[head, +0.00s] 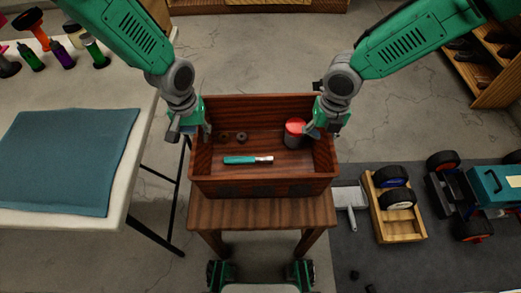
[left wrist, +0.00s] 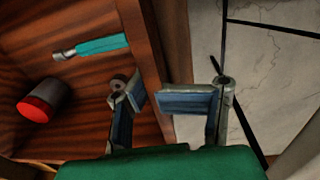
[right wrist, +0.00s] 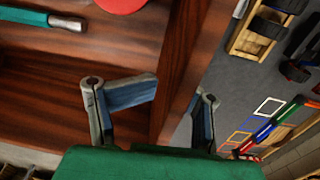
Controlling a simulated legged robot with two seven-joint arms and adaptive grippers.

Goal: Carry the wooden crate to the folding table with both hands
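The wooden crate (head: 225,185), dark reddish-brown and open-topped, rests level on a small wooden stool (head: 262,211) in the head view. It holds a teal-handled tool (head: 242,160), a red-lidded can (head: 294,138) and small dark rings (head: 241,137). My left gripper (head: 190,131) is at the crate's left wall; in the left wrist view its fingers (left wrist: 152,100) are apart, one on each side of the rim. My right gripper (head: 323,130) is at the right wall, fingers (right wrist: 165,100) apart across the rim. Contact is unclear. The white folding table (head: 120,85) stands at left.
A teal mat (head: 65,160) covers part of the folding table, with several bottles and tools (head: 65,50) behind it. On the dark floor mat at right are a wooden tray with wheels (head: 405,225) and an RC car (head: 490,190). A shelf (head: 495,75) stands far right.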

